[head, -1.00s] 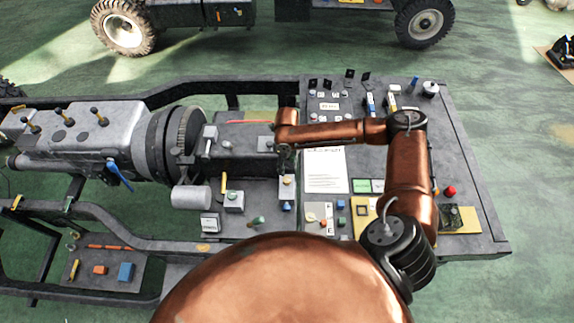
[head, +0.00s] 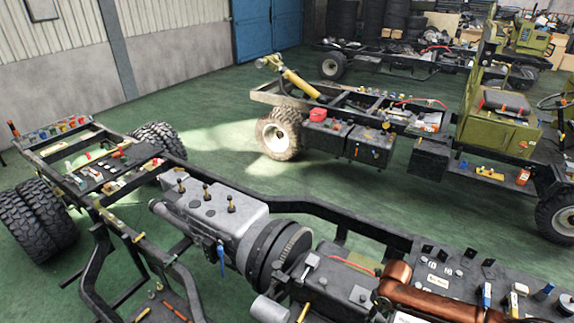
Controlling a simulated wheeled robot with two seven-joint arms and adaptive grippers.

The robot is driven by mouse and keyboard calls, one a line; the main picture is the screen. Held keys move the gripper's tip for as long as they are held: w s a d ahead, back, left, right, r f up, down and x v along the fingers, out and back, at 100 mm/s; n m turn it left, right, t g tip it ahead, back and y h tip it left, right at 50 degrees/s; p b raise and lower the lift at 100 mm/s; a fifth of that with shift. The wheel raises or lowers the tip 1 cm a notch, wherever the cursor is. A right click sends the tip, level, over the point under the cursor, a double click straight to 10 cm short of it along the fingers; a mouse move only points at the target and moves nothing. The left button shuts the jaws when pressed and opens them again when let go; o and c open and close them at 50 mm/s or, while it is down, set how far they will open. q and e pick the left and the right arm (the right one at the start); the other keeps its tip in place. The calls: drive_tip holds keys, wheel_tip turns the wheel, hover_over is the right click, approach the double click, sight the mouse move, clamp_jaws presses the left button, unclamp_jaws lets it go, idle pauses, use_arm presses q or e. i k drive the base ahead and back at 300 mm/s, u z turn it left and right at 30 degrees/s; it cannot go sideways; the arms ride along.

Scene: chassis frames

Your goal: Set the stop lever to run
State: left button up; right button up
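I cannot tell for sure which part is the stop lever. A lever with a blue handle (head: 221,258) hangs on the near side of the grey gearbox housing (head: 215,212). A pale-topped lever (head: 312,262) stands on the dark block right of the round flywheel housing. My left gripper is out of view.
Several small knobs stand on top of the gearbox. The dark panel (head: 470,268) at right carries switches and blue and orange levers. Frame rails (head: 330,212) run across the chassis. Another chassis (head: 380,110) stands behind, with clear green floor (head: 215,140) between.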

sight(322, 281)
drive_tip(key=k, duration=1)
